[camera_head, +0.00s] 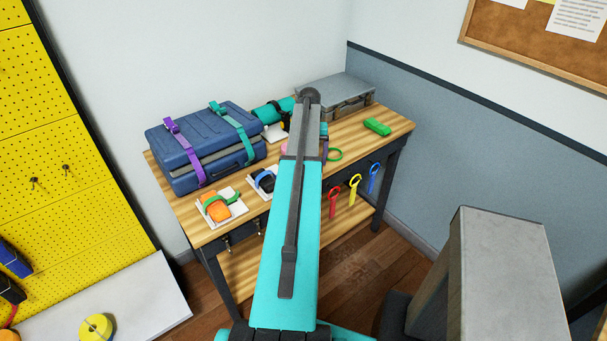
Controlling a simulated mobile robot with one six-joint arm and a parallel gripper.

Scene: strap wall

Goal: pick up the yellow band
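A yellow band (355,188) hangs from the front edge of the wooden table, with a loop at its top and a narrow tail below. It hangs between a red band (333,200) on its left and a blue band (373,178) on its right. My arm rises through the middle of the picture, to the left of the yellow band. My gripper cannot be made out; it is hidden behind the arm or outside the picture. A yellow roll (97,327) with a dark mark lies on the white surface at the lower left.
The wooden table (400,128) holds a strapped blue suitcase (190,143), a grey case (335,92), a green block (377,126) and a white tray (222,209) with an orange item. A yellow pegboard (70,110) stands left. A grey block (505,270) stands at front right.

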